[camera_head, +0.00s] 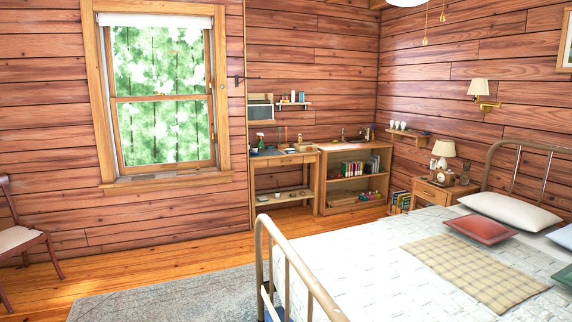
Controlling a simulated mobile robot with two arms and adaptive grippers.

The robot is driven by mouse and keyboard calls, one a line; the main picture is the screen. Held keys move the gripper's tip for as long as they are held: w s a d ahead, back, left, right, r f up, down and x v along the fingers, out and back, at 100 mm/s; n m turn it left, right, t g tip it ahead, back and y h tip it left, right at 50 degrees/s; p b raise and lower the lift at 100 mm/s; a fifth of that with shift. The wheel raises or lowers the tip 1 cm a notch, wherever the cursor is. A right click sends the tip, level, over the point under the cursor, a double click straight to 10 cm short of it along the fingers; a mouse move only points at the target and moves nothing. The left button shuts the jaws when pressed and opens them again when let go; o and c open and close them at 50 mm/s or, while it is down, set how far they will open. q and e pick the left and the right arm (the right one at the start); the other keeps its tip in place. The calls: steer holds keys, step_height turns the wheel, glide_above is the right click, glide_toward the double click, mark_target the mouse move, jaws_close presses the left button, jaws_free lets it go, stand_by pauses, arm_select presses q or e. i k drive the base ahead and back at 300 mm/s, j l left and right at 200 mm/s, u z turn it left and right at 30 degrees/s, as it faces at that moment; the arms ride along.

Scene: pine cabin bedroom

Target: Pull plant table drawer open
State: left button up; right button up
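A narrow wooden table (315,187) stands against the far wall, right of the window. A shallow drawer front (284,162) runs under its top and looks flush with the frame. Small items sit on top, including a small green thing (260,141) at the left end; I cannot tell if it is a plant. Several small items lie on the table's lower shelf (283,196). Neither of my grippers is in view.
The bed (350,262) with its metal footboard (300,270) fills the front right. A low bookcase (324,195) adjoins the table's right side. A nightstand (432,192) stands beyond the bed. A rug (170,298) and open floor (160,255) lie left. A chair (22,235) stands far left.

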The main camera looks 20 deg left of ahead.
mark_target(294, 160)
steer(key=i+j+u, duration=0.1)
steer(key=j, duration=0.3)
steer(key=i+j+u, duration=0.15)
steer(key=j, duration=0.3)
steer(key=i+j+u, duration=0.1)
steer(key=i+j, duration=0.15)
steer(key=i+j+u, duration=0.45)
steer(key=i, duration=0.5)
steer(key=i+j+u, duration=0.25)
steer(key=i, duration=0.25)
steer(key=i+j+u, duration=0.2)
steer(key=i, duration=0.35)
steer(key=i+z, duration=0.15)
steer(key=i, duration=0.85)
steer(key=i+j+z, duration=0.15)
steer(key=i, duration=0.85)
steer(key=i+l+z, duration=0.2)
steer(key=i+z, duration=0.65)
steer(key=i, duration=0.2)
steer(key=i+j+z, duration=0.15)
steer(key=i+z, duration=0.25)
steer(key=i+j+z, duration=0.4)
steer(key=i, duration=0.2)
steer(key=i+l+z, duration=0.3)
steer(key=i, duration=0.45)
steer(key=i+z, duration=0.25)
steer(key=i, duration=0.55)
